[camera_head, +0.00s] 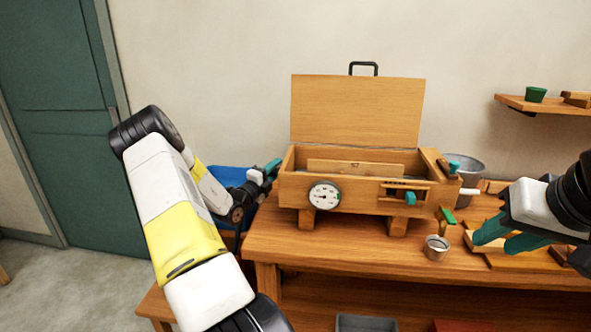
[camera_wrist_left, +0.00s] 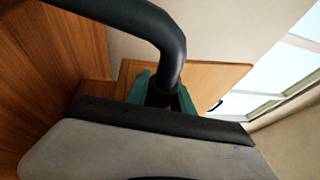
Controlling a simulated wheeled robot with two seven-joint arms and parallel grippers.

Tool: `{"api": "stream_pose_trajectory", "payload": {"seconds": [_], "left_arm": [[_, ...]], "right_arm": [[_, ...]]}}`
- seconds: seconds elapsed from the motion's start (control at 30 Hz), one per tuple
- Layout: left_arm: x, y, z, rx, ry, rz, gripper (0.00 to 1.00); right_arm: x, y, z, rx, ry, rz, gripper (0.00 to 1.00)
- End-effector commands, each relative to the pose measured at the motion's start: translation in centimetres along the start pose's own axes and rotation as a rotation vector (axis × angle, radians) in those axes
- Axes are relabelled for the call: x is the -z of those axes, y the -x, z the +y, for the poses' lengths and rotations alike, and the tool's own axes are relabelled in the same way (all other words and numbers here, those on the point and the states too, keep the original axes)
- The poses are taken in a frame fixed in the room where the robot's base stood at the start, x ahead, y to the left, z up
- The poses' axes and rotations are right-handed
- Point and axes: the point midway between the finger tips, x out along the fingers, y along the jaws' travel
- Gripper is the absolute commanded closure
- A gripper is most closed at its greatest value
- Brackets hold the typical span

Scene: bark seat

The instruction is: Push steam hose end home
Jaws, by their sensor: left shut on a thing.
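The black steam hose (camera_wrist_left: 168,40) curves through the left wrist view and ends between the teal fingers of my left gripper (camera_wrist_left: 162,98). My left gripper (camera_head: 271,168) is shut on it, at the left end of the wooden steam box (camera_head: 378,198). The hose tip and any inlet in the box are hidden, so I cannot tell how far the end sits in. The box lid (camera_head: 357,110) stands open. My right gripper (camera_head: 503,238), with teal fingers apart, is empty over the bench's right side.
A round gauge (camera_head: 324,195) is on the box front. A small metal cup (camera_head: 436,247) stands on the bench (camera_head: 330,248), and a grey bucket (camera_head: 466,178) is behind the box's right end. A blue object (camera_head: 230,176) is partly hidden behind my left arm.

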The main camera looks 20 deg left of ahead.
Motion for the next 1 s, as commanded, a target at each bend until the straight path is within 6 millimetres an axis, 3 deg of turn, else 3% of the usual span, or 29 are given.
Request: {"api": "stream_pose_trajectory", "payload": {"seconds": [0.47, 1.0], "left_arm": [[0.2, -0.1, 0.0, 0.001, 0.001, 0.000, 1.00], [-1.7, 0.7, 0.0, 0.001, 0.000, -0.001, 1.00]], "right_arm": [[0.0, 0.0, 0.0, 0.000, 0.000, 0.000, 0.64], [0.0, 0.0, 0.0, 0.000, 0.000, 0.000, 0.64]]}}
